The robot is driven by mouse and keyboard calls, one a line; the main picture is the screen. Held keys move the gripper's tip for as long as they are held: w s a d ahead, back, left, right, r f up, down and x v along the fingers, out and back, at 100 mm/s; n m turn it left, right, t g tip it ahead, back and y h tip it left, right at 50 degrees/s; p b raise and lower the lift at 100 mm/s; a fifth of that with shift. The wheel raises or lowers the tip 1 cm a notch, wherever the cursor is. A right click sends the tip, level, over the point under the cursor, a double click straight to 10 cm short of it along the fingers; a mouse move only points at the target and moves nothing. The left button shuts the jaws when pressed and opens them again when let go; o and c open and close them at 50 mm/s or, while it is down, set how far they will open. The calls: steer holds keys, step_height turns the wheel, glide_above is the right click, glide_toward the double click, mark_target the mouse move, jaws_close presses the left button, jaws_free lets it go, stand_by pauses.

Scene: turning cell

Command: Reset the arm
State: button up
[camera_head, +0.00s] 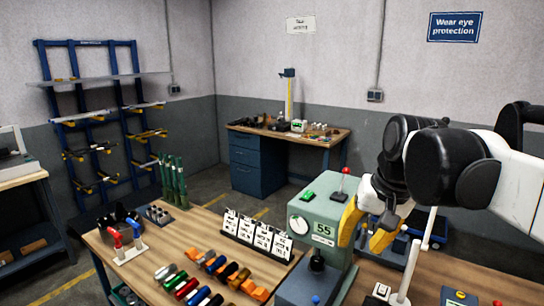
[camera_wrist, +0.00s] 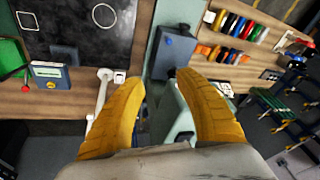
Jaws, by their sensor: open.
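My gripper (camera_head: 366,226) is at the right in the head view, in front of and beside the green machine. Its two yellow fingers are spread apart with nothing between them. In the wrist view my gripper (camera_wrist: 172,95) shows from behind, its fingers wide apart. The green machine (camera_head: 322,215) with a display reading 55 stands on the wooden bench, and part of it shows between and beyond the fingers in the wrist view (camera_wrist: 170,50). My arm reaches in from the right edge of the head view.
The bench (camera_head: 205,228) carries rows of coloured cylindrical parts (camera_head: 200,279), a row of white cards (camera_head: 262,234) and a stand with red and blue handles (camera_head: 126,243). A white post (camera_head: 408,270) rises near my gripper. A blue rack and a back workbench (camera_head: 330,139) stand by the walls.

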steer(key=s+f+n+t+b, duration=0.1)
steer(key=s+f+b, duration=0.3)
steer(key=f, duration=0.6)
steer(key=s+d+f+n+t+h+b, duration=0.1)
steer(key=s+f+b, duration=0.3)
steer(key=s+f, duration=0.5)
step_height(320, 180, down, 2)
steer(key=shift+s+f+t, duration=0.1)
steer(key=shift+s+t, duration=0.05)
steer(key=shift+t, duration=0.65)
stand_by(0.8)
